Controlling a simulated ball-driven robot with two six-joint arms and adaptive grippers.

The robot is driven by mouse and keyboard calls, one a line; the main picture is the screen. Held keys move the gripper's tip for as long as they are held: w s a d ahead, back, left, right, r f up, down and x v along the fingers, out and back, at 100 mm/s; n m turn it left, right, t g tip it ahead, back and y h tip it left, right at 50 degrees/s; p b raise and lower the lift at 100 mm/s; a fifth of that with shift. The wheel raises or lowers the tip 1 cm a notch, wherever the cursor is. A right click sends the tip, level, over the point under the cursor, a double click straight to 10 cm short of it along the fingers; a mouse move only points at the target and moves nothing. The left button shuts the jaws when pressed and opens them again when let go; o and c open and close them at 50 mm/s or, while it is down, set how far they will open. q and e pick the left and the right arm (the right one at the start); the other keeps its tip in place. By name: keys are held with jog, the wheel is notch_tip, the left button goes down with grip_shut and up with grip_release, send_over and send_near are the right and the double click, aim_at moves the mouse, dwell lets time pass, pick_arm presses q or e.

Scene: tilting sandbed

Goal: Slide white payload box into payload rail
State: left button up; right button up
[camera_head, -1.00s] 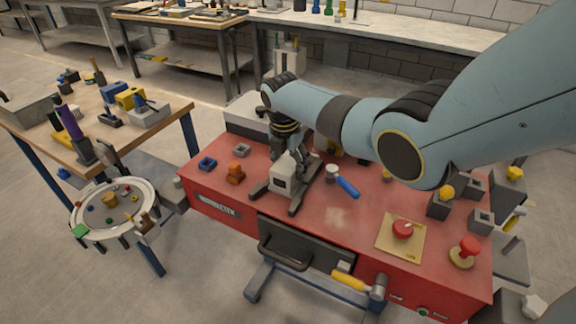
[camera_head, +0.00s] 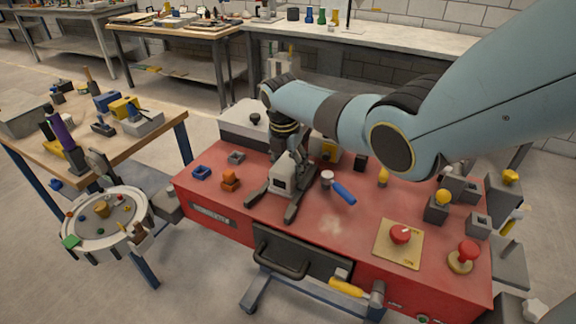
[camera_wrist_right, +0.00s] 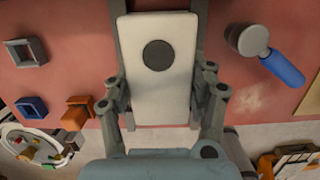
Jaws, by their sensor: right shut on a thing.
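The white payload box (camera_head: 283,178) is tilted in the head view, with its lower front end toward me. My right gripper (camera_head: 293,160) is shut on it from above and behind. The grey payload rail (camera_head: 294,207) has two parallel bars on the red bench, and the box lies between them. The bars' front ends reach out past the box. In the right wrist view the white box (camera_wrist_right: 157,85) has a dark round spot on top, with a grey bar (camera_wrist_right: 201,30) along each side. My right gripper's fingers (camera_wrist_right: 160,95) flank the box. My left gripper is out of view.
A blue-handled tool (camera_head: 343,193) lies right of the rail on the red bench (camera_head: 330,235). An orange block (camera_head: 230,181) and a blue square frame (camera_head: 201,172) sit left of it. A red button on a yellow plate (camera_head: 401,233) is at the right.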

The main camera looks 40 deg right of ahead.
jog(key=shift+d, duration=0.15)
jog(key=shift+w+d+b, duration=0.35)
jog(key=shift+d+b, duration=0.15)
jog(key=shift+d, duration=0.15)
jog(key=o, duration=1.7)
jog(key=shift+c, duration=0.2)
jog(key=shift+o, duration=0.3)
jog(key=shift+s, duration=0.1)
jog(key=shift+o, duration=1.4)
jog(key=shift+r, duration=0.1)
